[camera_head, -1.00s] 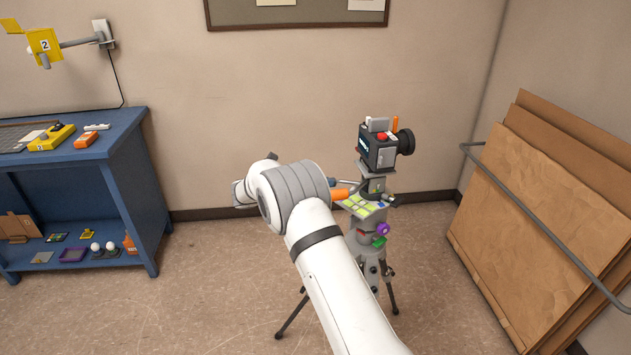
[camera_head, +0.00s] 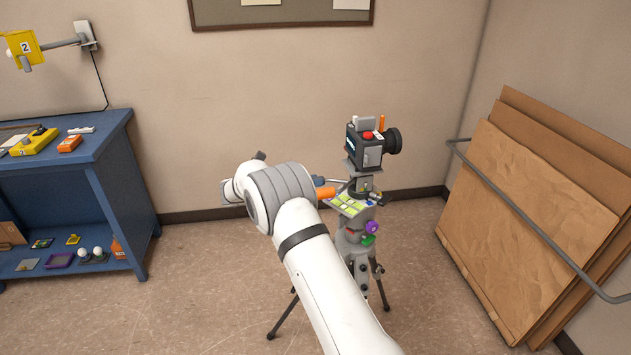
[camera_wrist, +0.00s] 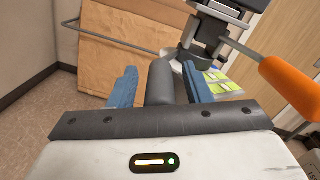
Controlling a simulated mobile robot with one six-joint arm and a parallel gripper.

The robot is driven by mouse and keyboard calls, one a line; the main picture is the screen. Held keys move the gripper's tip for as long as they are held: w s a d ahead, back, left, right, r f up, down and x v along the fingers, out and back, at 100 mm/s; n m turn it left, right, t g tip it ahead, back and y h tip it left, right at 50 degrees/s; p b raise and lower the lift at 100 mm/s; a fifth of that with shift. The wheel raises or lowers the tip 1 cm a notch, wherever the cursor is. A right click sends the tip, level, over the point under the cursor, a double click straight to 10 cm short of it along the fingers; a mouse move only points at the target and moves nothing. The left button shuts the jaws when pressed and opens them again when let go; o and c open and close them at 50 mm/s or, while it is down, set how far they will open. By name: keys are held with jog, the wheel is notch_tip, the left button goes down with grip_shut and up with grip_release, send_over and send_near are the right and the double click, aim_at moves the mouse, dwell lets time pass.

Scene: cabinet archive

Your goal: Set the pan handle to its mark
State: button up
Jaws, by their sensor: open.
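The camera (camera_head: 367,148) stands on a tripod (camera_head: 355,245) right of my arm, with a pale panel of green squares (camera_head: 349,203) below its head. An orange handle (camera_head: 326,193) sticks out left from the head; in the wrist view this orange handle (camera_wrist: 288,82) is at the right, outside my fingers. My gripper (camera_wrist: 161,80) is open, with a blue finger on each side of a dark grey cylindrical grip (camera_wrist: 160,84). Gaps show on both sides of it. I cannot tell which handle is the pan handle, nor make out its mark. My arm hides most of the gripper in the head view.
A blue bench (camera_head: 95,165) with small parts stands at the left, below a yellow wall fixture (camera_head: 24,48). Large brown boards (camera_head: 535,215) lean behind a grey rail (camera_head: 535,228) at the right. The tripod's legs spread over the floor. Floor between bench and tripod is clear.

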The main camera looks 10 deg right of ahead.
jog(key=a, duration=0.7)
jog(key=shift+s+a, duration=0.3)
jog(key=shift+a, duration=0.1)
